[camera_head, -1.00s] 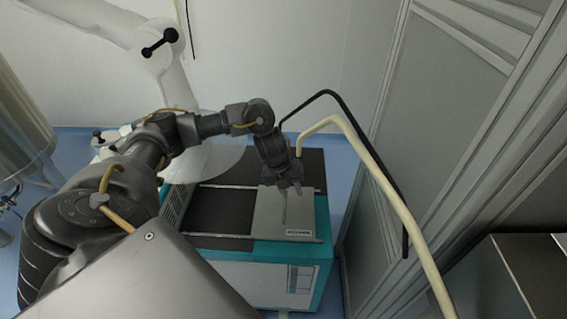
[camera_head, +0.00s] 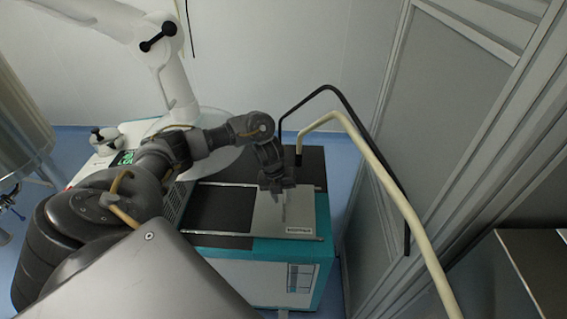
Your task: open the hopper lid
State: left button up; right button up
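The hopper lid appears to be the grey flat plate (camera_head: 302,212) on top of the teal and white machine (camera_head: 255,275). It lies between two rails, at the right part of the dark top, with a small label near its front edge. My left gripper (camera_head: 283,205) points down at the plate, with its fingers over or on its left part. Whether the fingers touch the plate, and how far apart they are, is too small to tell. My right gripper is not in view.
A black hose (camera_head: 345,98) and a cream hose (camera_head: 385,180) arch close to the right of my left gripper. A white robot arm (camera_head: 172,75) stands at the back left. A panelled frame (camera_head: 445,110) is on the right, and a steel vessel (camera_head: 18,130) at far left.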

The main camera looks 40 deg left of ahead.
pick_arm(q)
jog(key=shift+w+d+f, duration=0.1)
jog(key=shift+f, duration=0.55)
grip_shut()
